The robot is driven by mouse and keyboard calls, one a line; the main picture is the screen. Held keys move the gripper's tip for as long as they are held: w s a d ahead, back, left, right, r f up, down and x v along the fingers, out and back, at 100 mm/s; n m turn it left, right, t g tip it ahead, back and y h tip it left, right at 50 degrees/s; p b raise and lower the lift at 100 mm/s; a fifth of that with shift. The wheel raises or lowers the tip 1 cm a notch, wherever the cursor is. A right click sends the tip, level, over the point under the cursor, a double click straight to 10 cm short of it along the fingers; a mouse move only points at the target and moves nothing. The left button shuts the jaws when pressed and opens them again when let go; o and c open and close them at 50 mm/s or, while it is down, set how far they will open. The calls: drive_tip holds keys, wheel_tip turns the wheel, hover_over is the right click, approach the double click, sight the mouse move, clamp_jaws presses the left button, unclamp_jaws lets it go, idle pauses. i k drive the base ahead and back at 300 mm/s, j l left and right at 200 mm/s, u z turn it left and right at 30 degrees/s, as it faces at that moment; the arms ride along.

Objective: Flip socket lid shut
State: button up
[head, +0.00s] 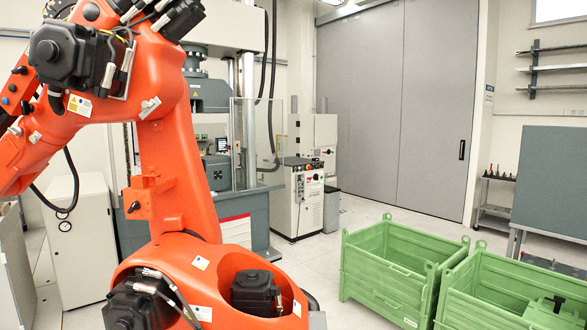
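I cannot make out a socket or its lid in the head view, the only view given. My gripper is out of the picture; my orange arm fills the left side and runs off the left and top edges. A testing machine (211,95) stands behind my arm, which hides much of it. A white control cabinet (297,200) with a sloping top panel stands to its right. No socket can be told apart on either.
Two green metal crates stand at the front right, one nearer the middle (385,270) and one at the right edge (470,310). A white cabinet (83,240) stands at the left. A grey sliding door (400,110) closes the back. Floor (370,212) between cabinet and crates is free.

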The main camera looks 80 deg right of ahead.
sight(152, 169)
drive_tip(key=z, duration=1.7)
drive_tip(key=i+u, duration=0.1)
drive_tip(key=i, duration=0.3)
